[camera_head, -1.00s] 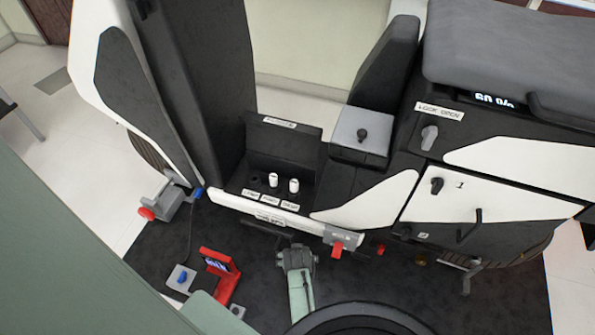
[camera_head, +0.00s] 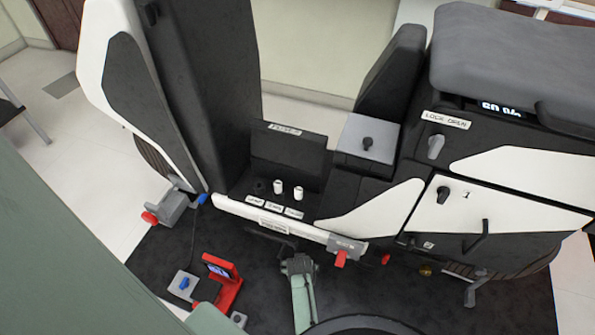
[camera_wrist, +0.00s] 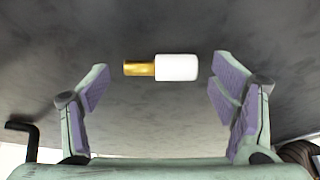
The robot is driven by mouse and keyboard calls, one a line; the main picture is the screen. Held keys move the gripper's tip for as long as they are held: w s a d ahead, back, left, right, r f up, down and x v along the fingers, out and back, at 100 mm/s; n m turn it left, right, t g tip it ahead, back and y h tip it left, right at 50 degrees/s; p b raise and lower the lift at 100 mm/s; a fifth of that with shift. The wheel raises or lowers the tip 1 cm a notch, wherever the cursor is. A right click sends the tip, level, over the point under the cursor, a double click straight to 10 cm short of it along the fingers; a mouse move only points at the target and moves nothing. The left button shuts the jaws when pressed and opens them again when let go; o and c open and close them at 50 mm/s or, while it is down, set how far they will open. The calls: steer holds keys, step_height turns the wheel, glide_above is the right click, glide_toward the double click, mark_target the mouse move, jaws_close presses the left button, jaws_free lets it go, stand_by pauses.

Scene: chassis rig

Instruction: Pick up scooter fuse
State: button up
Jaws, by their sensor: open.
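The scooter fuse, a white cylinder (camera_wrist: 176,67) with a brass end, lies on a dark surface in the wrist view, brass end to the left. My gripper (camera_wrist: 165,85) is open, with purple-padded fingers to the left and right of the fuse. Neither finger appears to touch it. In the head view my gripper (camera_head: 298,265) is low in front of the scooter's footboard, and I cannot make out this fuse there. Two white fuses (camera_head: 288,190) stand upright in the fuse panel, beside an empty-looking dark socket (camera_head: 259,187).
The scooter's white side rail (camera_head: 262,219) and a red-tipped grey latch (camera_head: 342,252) are close to my gripper. A red stand with a small display (camera_head: 226,280) and a grey box with a blue knob (camera_head: 182,283) are on the dark mat (camera_head: 150,250) at left.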

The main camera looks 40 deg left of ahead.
steer(key=c, duration=1)
steer(key=shift+r, duration=0.1)
